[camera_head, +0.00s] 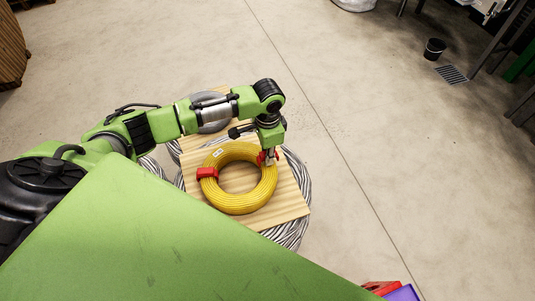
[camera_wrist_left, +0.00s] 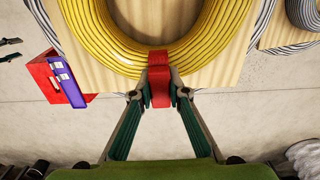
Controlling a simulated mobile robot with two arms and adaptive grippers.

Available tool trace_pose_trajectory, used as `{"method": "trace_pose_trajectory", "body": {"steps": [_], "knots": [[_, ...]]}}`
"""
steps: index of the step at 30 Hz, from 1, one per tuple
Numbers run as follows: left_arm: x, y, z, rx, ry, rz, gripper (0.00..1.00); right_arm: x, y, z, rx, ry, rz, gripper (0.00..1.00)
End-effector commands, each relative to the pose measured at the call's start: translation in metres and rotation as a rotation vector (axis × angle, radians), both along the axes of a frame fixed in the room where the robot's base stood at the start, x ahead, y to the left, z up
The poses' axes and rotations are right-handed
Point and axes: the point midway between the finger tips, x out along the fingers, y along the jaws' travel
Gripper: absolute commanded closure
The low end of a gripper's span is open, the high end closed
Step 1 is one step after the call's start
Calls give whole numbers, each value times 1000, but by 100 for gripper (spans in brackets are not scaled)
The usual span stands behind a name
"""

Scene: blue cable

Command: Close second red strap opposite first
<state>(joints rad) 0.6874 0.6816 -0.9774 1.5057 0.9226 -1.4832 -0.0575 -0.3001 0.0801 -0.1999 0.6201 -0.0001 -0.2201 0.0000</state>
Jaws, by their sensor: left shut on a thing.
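A yellow cable coil (camera_head: 230,206) lies flat on a wooden board; it also shows in the left wrist view (camera_wrist_left: 100,40). One red strap (camera_head: 207,173) is around the coil's left side. A second red strap (camera_head: 262,156) is on the coil's right side, roughly opposite, partly hidden by my gripper. My left gripper (camera_head: 269,161) is over this strap. In the left wrist view the second strap (camera_wrist_left: 159,75) wraps over the coil's near edge, and my left gripper's fingers (camera_wrist_left: 160,98) are shut on it from both sides. My right gripper is in neither view.
The wooden board (camera_head: 286,207) rests on a grey cable coil (camera_head: 303,179). A red and purple box (camera_wrist_left: 58,78) stands on the floor. A black bucket (camera_head: 434,49) is far at the upper right.

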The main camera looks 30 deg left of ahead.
Motion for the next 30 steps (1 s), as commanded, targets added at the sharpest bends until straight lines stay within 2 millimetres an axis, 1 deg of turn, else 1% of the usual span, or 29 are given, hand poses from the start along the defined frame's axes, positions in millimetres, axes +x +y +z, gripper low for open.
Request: {"method": "trace_pose_trajectory", "body": {"steps": [30], "knots": [[0, 0, -7, 0, 0, 0, 94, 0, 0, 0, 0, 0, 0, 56]]}}
